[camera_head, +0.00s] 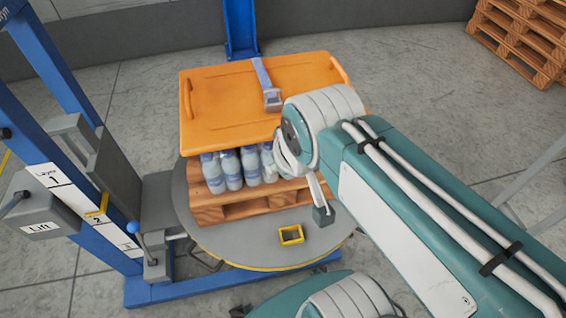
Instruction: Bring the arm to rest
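My arm (400,215), teal and white with two pale cables along it, reaches from the lower right to the middle of the view. Its rounded grey-white joint (325,108) is in front of the right part of an orange lid. Below that joint, a thin pale part with a dark grey tip (322,214) hangs above the round turntable, and it seems to belong to my gripper. The arm hides most of the gripper, so its fingers cannot be made out. Nothing held shows.
The orange lid (225,105) lies over several bottles (231,170) on a wooden pallet (265,203) on the turntable (235,236). A strap with a buckle (272,98) lies on the lid. A yellow frame (291,235) sits in front. A blue lift frame with a lever (140,240) stands left.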

